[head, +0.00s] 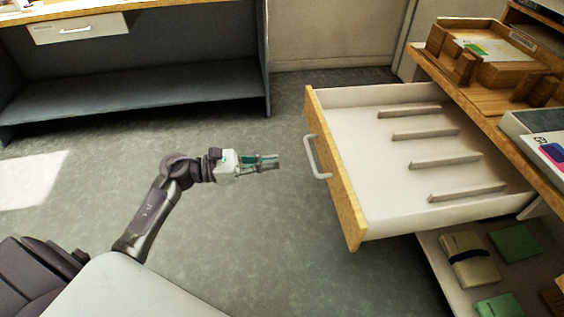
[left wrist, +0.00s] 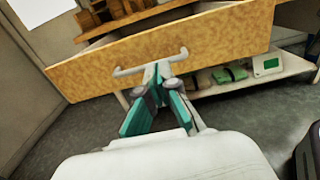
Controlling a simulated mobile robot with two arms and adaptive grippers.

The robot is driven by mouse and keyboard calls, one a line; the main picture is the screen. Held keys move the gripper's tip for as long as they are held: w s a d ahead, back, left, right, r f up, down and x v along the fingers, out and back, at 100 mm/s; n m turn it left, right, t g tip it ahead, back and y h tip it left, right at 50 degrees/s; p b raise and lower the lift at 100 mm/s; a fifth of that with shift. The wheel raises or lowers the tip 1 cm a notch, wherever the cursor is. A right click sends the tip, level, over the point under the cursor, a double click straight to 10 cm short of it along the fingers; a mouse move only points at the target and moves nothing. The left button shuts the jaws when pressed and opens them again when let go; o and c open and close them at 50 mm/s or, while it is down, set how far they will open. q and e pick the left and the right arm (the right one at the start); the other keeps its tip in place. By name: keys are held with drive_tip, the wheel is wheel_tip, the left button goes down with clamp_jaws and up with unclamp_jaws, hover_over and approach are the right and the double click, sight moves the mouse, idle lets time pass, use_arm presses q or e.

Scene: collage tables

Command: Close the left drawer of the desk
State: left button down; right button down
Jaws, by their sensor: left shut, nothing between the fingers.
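The desk drawer (head: 390,150) is pulled out, with a wooden front (head: 337,165), a white handle (head: 316,157) and a white inside with several low dividers. In the left wrist view the wooden drawer front (left wrist: 190,45) and its handle (left wrist: 150,64) are straight ahead. My left gripper (head: 276,161) is shut and empty, a short way left of the handle in the head view and apart from it. In the left wrist view its fingertips (left wrist: 157,72) overlap the handle in line of sight. My right gripper is not in view.
The desk top (head: 480,98) holds a wooden organizer (head: 500,50) and boxes. A shelf (head: 455,260) under the drawer holds several books and notebooks. Another desk with a closed drawer (head: 78,28) stands at the back left. The floor (head: 230,220) around my gripper is clear.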

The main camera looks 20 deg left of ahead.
sight(329, 156)
use_arm(q)
drive_tip(key=x, duration=1.1)
drive_tip(key=shift+w+d, duration=0.25)
drive_tip(key=shift+w, duration=0.05)
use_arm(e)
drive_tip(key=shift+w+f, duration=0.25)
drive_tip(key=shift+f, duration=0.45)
use_arm(q)
drive_tip(key=shift+d, duration=0.1)
